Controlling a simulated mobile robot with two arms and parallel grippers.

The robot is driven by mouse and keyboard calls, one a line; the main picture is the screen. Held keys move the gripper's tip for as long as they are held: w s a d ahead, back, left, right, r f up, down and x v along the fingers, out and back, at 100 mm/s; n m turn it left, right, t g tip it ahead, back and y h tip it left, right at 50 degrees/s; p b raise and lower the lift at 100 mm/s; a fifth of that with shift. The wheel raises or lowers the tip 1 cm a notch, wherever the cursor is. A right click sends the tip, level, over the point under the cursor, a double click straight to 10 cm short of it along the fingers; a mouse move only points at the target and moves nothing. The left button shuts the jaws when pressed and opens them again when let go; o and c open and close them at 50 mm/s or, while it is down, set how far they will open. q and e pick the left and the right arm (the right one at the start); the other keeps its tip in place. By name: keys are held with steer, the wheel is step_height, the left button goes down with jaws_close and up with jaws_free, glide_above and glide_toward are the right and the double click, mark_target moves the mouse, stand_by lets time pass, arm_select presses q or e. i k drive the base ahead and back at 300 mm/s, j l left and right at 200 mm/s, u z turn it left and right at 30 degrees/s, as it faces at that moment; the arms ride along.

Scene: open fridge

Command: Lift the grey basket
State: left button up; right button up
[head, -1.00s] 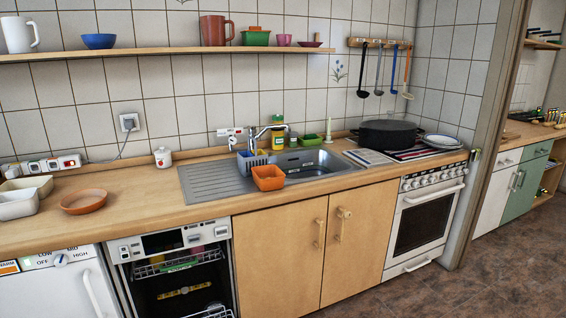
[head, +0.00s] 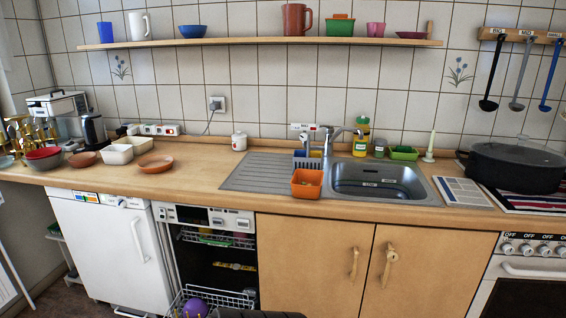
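A grey wire basket (head: 236,298) shows low in the open dishwasher at the bottom of the head view, partly cut off by the frame edge. A purple round thing (head: 195,308) sits in it. A small blue-grey basket (head: 300,161) stands by the sink behind an orange tub (head: 307,184). I cannot tell which of the two is the grey basket of the task. Neither of my grippers is in view.
The dishwasher's upper rack (head: 215,239) holds a few items. A white fridge (head: 95,250) stands to its left, closed wooden cupboards (head: 315,260) to its right. The counter (head: 195,183) has bare room left of the sink (head: 375,180). A dark shape at the bottom edge is unclear.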

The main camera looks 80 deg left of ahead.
mark_target(308, 159)
steer(key=i+j+u, duration=0.15)
steer(key=u, duration=0.3)
steer(key=i+u, duration=0.25)
steer(key=u, duration=0.2)
steer(key=i+u, duration=0.25)
steer(key=u, duration=0.25)
steer(key=i+u, duration=0.2)
steer(key=u, duration=0.25)
steer(key=i+l+u, duration=0.2)
steer(key=u, duration=0.25)
